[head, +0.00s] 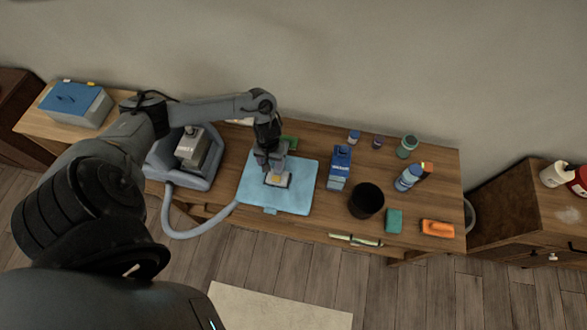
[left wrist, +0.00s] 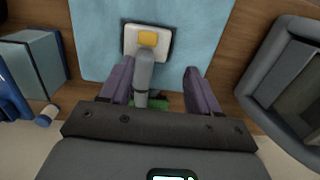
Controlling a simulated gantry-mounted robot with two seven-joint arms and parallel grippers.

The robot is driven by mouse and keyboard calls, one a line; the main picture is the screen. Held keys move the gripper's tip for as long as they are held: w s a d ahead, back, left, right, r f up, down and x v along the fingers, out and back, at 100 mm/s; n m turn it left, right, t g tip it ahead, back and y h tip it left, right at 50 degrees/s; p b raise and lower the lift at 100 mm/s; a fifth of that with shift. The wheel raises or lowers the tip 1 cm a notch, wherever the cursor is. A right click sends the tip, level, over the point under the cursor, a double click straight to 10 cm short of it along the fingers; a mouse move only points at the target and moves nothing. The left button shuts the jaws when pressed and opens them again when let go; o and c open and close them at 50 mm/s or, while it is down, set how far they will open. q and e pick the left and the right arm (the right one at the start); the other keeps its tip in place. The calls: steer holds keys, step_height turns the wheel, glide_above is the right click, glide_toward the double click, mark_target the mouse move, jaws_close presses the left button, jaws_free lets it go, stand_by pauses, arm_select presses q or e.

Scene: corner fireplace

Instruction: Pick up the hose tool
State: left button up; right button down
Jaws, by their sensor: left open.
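The hose tool has a whitish head with a yellow patch (head: 278,180) and lies on a light blue cloth (head: 304,182) on the wooden table. In the left wrist view its head (left wrist: 147,38) is ahead of the fingers, and its grey handle (left wrist: 144,72) runs back between them. My left gripper (head: 268,163) is open above the cloth. In the left wrist view, its fingers (left wrist: 160,86) stand on both sides of the handle, with the handle nearer the left finger. I cannot tell whether they touch. My right gripper is not in view.
A grey machine (head: 208,172) with a hose (head: 190,236) stands left of the cloth. A blue-and-white box (head: 340,168), a black bin (head: 366,201), a green sponge (head: 394,220) and an orange brush (head: 437,228) are to the right. A green item (head: 291,142) is behind the cloth.

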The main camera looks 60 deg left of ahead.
arm_select(q)
steer(key=shift+w+a+r+t, duration=0.2)
steer(key=shift+w+a, duration=0.15)
steer(key=shift+w, duration=0.25)
steer(key=shift+w+a+r+t, duration=0.2)
steer(key=shift+w+a, duration=0.1)
steer(key=shift+w, duration=0.25)
step_height(320, 180, down, 5)
steer(key=shift+w+d+r+b, duration=0.15)
steer(key=shift+r+b, duration=0.05)
steer(key=shift+b, duration=0.4)
glide_above(284, 175)
steer(key=s+a, duration=0.1)
steer(key=a, duration=0.1)
step_height(284, 175, down, 4)
steer(key=shift+a+f+b, duration=0.1)
steer(key=shift+a+b, duration=0.05)
steer(key=shift+b, duration=0.2)
steer(key=shift+f, duration=0.6)
jaws_close()
